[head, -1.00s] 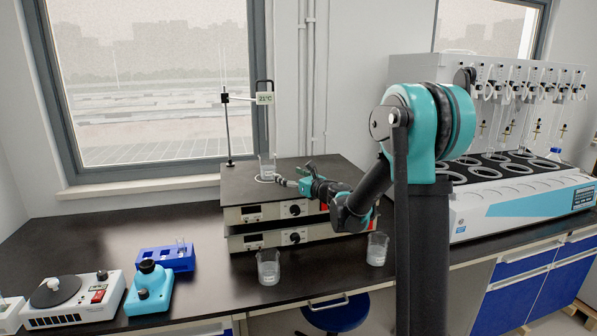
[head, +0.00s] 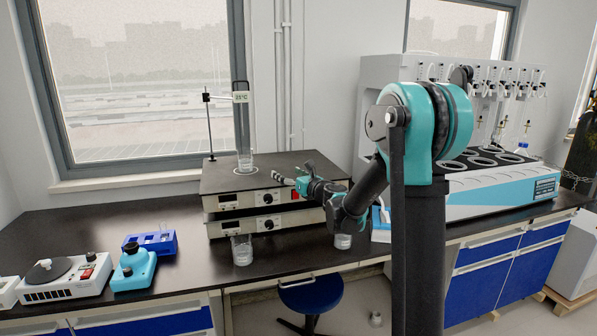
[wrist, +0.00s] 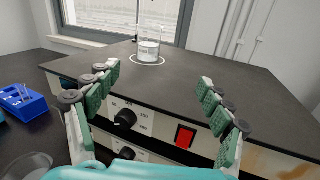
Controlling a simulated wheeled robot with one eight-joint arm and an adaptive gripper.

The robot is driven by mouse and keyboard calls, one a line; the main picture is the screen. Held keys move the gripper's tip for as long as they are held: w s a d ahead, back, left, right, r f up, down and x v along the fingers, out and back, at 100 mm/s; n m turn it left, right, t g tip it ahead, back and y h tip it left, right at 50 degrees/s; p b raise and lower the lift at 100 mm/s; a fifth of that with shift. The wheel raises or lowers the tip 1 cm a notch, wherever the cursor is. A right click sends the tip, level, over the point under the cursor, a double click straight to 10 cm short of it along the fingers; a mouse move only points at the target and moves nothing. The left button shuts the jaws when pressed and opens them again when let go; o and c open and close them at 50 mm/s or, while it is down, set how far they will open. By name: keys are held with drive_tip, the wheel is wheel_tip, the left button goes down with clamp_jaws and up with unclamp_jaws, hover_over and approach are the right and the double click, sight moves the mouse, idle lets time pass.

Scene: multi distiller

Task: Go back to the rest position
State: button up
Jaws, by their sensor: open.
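My gripper (head: 290,177) is open and empty. It is in front of the upper hot plate (head: 228,176), to the right of the glass beaker that stands on it. In the wrist view its two green-padded fingers (wrist: 160,78) are spread wide. The beaker (head: 246,163) stands upright at the back of the hot plate, apart from the fingers. It also shows in the wrist view (wrist: 148,47), with whitish contents, on a pale ring.
A glass beaker (head: 242,252) stands in front of the hot plates; another (head: 343,241) is partly hidden behind my arm. A blue rack (head: 160,242), a teal device (head: 134,268) and a white stirrer (head: 66,277) are at left. A multi-place distiller (head: 500,205) is at right. A stool (head: 312,295) is below.

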drive_tip(key=s+d+m+t+h, duration=0.1)
drive_tip(key=s+d+m+h, duration=0.2)
drive_tip(key=d+m+h, duration=0.5)
drive_tip(key=s+d+m+t+h, duration=0.2)
drive_tip(key=s+d+m+h, duration=0.1)
drive_tip(key=d+m, duration=0.85)
drive_tip(key=s+d+f+m+g+h, duration=0.3)
drive_tip(key=s+d+f+m+g, duration=0.2)
drive_tip(key=s+d+f+m, duration=0.45)
drive_tip(key=s+a+f+m+g+y, duration=0.1)
drive_tip(key=s+f+m, duration=0.3)
drive_tip(key=s, duration=0.4)
drive_tip(key=s+a+f+m+g+y, duration=0.1)
drive_tip(key=s+a+f+m+g, duration=0.2)
drive_tip(key=s, duration=0.6)
drive_tip(key=s+a+f+m+g+y, duration=0.1)
drive_tip(key=s+a+f+m+g, duration=0.1)
drive_tip(key=s+f+m+g, duration=0.2)
drive_tip(key=s+f+m, duration=0.2)
drive_tip(key=s+f, duration=0.2)
drive_tip(key=shift+s, duration=0.2)
